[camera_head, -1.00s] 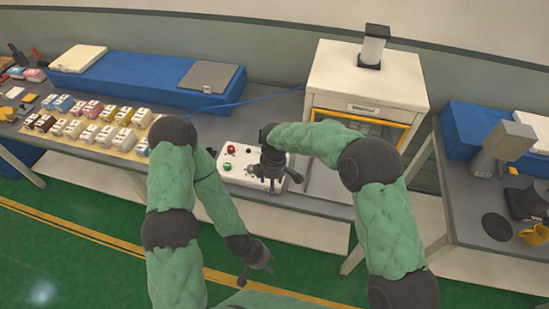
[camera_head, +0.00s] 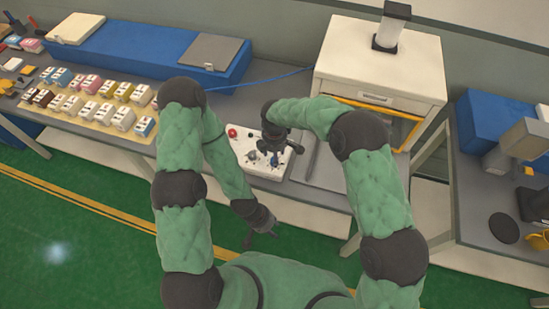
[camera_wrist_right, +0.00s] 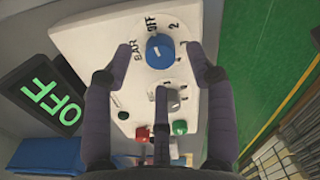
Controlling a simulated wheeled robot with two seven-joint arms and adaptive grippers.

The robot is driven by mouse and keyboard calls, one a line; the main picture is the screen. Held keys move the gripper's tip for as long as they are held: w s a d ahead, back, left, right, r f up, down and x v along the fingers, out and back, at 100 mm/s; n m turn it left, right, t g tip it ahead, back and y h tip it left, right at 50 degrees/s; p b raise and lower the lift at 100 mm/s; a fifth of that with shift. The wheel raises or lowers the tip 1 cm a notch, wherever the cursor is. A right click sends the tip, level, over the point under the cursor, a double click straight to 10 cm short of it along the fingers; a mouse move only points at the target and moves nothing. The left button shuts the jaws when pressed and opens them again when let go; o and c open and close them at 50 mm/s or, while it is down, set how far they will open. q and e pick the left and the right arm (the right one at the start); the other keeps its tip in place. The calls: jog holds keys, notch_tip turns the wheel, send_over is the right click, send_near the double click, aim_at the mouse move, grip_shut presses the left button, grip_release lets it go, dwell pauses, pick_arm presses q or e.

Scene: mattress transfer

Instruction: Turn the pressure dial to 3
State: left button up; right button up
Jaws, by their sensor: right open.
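The blue pressure dial (camera_wrist_right: 159,51) sits on a white control panel (camera_wrist_right: 85,35) in the right wrist view. Printed marks OFF, 2 and BAR stand around it. The dial has a small white mark, whose exact aim is hard to read. My right gripper (camera_wrist_right: 160,62) is open, with fingers on either side of the dial and a third finger below it. Contact is not clear. In the head view the right gripper (camera_head: 273,157) is over the panel. My left gripper (camera_head: 265,230) hangs low in front of the bench; its opening is too small to judge.
A grey knob (camera_wrist_right: 175,98), a red button (camera_wrist_right: 142,133) and a green button (camera_wrist_right: 180,127) share the panel. A display (camera_wrist_right: 50,98) beside it reads OFF. A white cabinet (camera_head: 375,60) stands behind to the right. Small boxes (camera_head: 92,84) fill the bench at left.

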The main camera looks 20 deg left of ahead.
jog(key=shift+f, duration=1.4)
grip_shut()
